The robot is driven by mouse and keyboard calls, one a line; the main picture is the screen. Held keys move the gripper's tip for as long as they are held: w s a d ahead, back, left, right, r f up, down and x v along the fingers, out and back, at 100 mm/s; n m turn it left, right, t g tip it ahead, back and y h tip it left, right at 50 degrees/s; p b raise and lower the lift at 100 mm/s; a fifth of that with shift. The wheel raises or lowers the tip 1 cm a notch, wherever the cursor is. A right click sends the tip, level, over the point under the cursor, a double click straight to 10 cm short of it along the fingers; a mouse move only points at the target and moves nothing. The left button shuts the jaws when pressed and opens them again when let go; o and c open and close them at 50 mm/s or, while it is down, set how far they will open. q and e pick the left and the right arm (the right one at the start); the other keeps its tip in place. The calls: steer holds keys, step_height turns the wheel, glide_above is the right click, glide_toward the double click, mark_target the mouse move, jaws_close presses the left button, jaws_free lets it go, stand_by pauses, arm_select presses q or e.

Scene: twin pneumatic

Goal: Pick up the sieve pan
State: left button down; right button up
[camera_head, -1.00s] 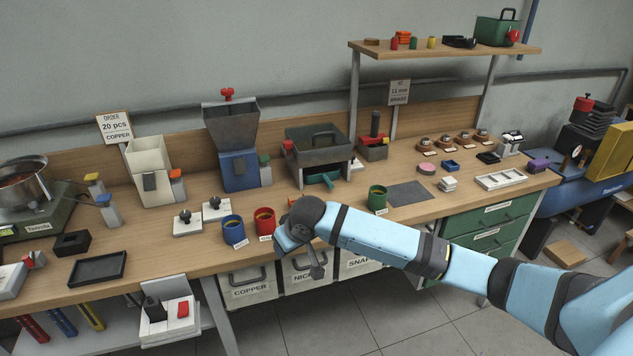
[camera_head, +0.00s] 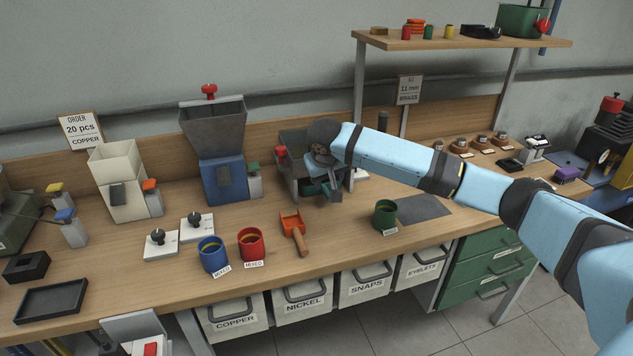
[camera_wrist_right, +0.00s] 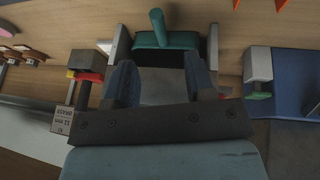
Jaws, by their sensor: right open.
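The sieve pan (camera_head: 293,140) looks to be the grey open box on the stand at the back middle of the bench. My right gripper and forearm cover most of it in the head view. My right gripper (camera_head: 328,188) is over the stand, pointing down. In the right wrist view its two blue-grey fingers (camera_wrist_right: 161,84) are apart, with a grey surface (camera_wrist_right: 160,92) between them, probably the pan. I cannot tell whether they touch it. A green tray with a round handle (camera_wrist_right: 157,30) juts from the stand beyond the fingers. My left gripper is out of view.
A blue hopper machine (camera_head: 222,170) stands left of the stand. In front lie an orange scoop (camera_head: 293,224), red cup (camera_head: 251,244) and blue cup (camera_head: 212,255). A green cup (camera_head: 385,214) and dark mat (camera_head: 424,208) are to the right. The shelf (camera_head: 460,42) overhangs the back right.

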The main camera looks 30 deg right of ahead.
mark_target(328, 195)
steer(key=x, duration=0.4)
steer(key=shift+w+d+f, duration=0.1)
steer(key=shift+d+f, duration=0.05)
steer(key=shift+f, duration=0.2)
steer(key=x, duration=0.2)
steer(key=b+x, duration=0.1)
steer(key=x, duration=0.2)
steer(key=shift+s+d+f, duration=0.1)
steer(key=shift+s, duration=0.1)
jaws_close()
